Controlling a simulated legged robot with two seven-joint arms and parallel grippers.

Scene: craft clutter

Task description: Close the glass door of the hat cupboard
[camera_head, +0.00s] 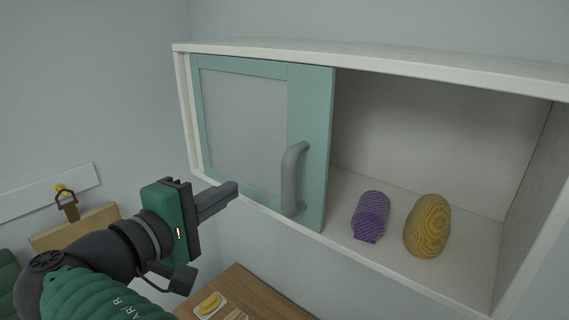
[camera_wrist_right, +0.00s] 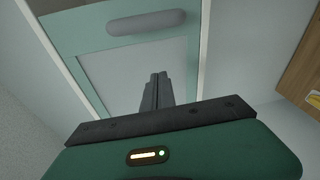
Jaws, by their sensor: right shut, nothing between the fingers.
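The hat cupboard (camera_head: 420,70) is a white wall box. Its door (camera_head: 314,130) has a teal frame and a pale glass pane (camera_head: 240,115), and stands across the left part of the front. A grey bar handle (camera_head: 290,180) sits near the door's right edge. The right part of the cupboard is open, showing a purple knitted hat (camera_head: 370,215) and a yellow one (camera_head: 427,226). My right gripper (camera_head: 234,189) is shut and empty, in front of the door's lower left, left of the handle. In the right wrist view its fingers (camera_wrist_right: 157,80) point at the pane, with the handle (camera_wrist_right: 147,22) beyond. My left gripper is out of view.
A wooden table (camera_head: 255,290) with a small tray of yellow items (camera_head: 210,304) stands below the cupboard. The space right of the handle is free.

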